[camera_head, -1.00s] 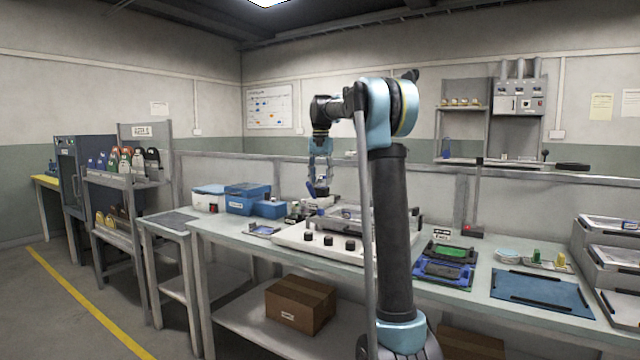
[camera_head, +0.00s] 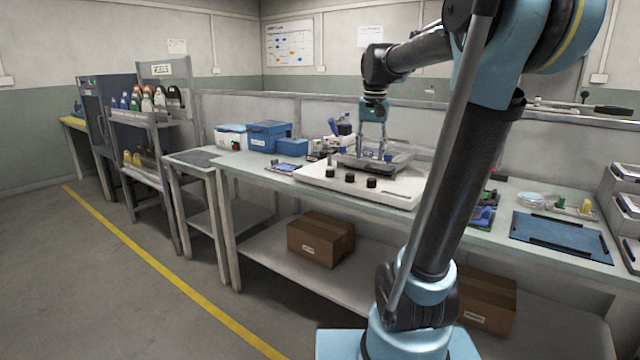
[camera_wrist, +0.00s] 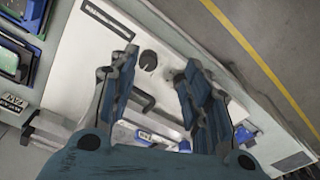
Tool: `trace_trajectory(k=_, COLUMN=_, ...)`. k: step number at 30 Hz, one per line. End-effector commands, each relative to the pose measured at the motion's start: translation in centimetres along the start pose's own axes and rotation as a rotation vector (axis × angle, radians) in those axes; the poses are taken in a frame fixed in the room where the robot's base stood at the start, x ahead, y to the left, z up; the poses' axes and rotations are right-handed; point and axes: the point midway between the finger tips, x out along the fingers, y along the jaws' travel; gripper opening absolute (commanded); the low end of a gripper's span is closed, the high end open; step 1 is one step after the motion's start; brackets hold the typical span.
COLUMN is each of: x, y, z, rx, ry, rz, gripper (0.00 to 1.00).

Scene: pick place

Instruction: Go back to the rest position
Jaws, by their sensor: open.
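My gripper (camera_head: 374,150) hangs pointing down over the white fixture (camera_head: 389,200) on the workbench in the head view. In the wrist view, my gripper (camera_wrist: 158,85) has its two blue-padded fingers spread apart, with nothing between them that I can see held. Below the fingers the white top of the fixture (camera_wrist: 115,50) shows, with a dark round knob (camera_wrist: 149,60). How high the fingertips are above the fixture I cannot tell exactly.
Blue boxes (camera_head: 267,136) stand at the bench's back left. A blue mat (camera_head: 562,238) lies to the right, near grey trays (camera_head: 626,203). A cardboard box (camera_head: 320,238) sits on the lower shelf. Open floor with a yellow line (camera_head: 150,272) lies to the left.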

Motion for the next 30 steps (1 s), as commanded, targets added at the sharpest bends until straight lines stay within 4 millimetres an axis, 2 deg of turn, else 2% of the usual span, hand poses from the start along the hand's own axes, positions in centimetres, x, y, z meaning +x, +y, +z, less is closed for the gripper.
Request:
trace_trajectory(k=1, x=0.8, y=0.7, z=1.7, rx=-0.01, ry=0.005, rz=-0.001, gripper=0.44)
trace_trajectory(k=3, x=2.0, y=1.5, z=3.7, rx=-0.026, ry=0.012, rz=-0.002, gripper=0.44)
trace_trajectory(k=11, x=7.0, y=4.2, z=10.8, rx=-0.083, ry=0.04, rz=-0.005, gripper=0.44)
trace_trajectory(k=21, x=15.2, y=7.1, z=19.6, rx=-0.159, ry=0.077, rz=-0.004, gripper=0.44)
trace_trajectory(k=27, x=19.8, y=8.2, z=23.5, rx=-0.197, ry=0.096, rz=-0.002, gripper=0.44)
trace_trajectory(k=30, x=21.2, y=8.5, z=24.6, rx=-0.21, ry=0.101, rz=-0.001, gripper=0.44)
